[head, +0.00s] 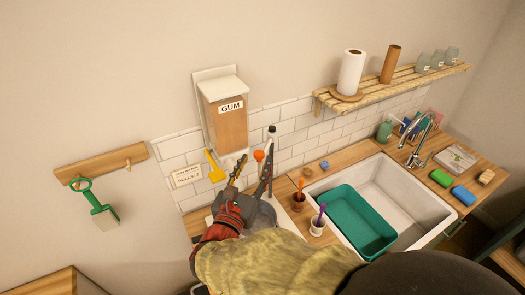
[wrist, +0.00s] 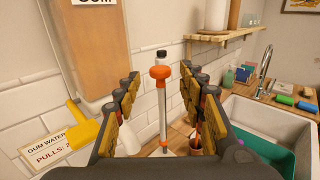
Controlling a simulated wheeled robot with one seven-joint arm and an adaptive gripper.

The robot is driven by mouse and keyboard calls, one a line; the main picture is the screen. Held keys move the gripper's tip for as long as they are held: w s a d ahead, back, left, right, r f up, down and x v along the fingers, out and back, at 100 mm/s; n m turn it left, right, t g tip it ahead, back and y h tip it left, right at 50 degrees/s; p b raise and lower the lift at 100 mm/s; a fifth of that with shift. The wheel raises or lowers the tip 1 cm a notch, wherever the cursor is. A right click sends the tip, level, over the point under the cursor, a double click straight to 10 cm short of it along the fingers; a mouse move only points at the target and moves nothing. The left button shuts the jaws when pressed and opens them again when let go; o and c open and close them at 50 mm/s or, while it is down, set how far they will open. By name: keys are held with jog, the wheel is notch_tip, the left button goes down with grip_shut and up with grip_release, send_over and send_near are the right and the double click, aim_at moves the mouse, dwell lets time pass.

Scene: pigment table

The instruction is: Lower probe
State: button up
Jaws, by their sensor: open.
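The probe is most likely the upright pale rod (wrist: 162,112) with an orange collar and a dark cap, in the middle of the wrist view. In the head view its orange part (head: 259,156) shows just beyond my fingertips, and its lower part is hidden by my gripper. My gripper (head: 254,168) is open and empty. In the wrist view my gripper (wrist: 160,82) has a finger on each side of the rod, with clear gaps to both. I cannot tell whether the rod is within finger reach in depth.
A gum dispenser (head: 229,128) with a yellow lever (head: 215,166) is on the wall at left. Two small pots with orange (head: 298,200) and purple (head: 317,227) tools stand right of my gripper. A sink (head: 405,195) with a teal tray (head: 349,224) lies farther right.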

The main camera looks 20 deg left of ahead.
aim_at(257, 159)
jog(key=shift+w+a, duration=0.15)
jog(key=shift+w, duration=1)
jog(key=shift+w+a, duration=0.1)
jog(key=shift+w, duration=1)
grip_shut()
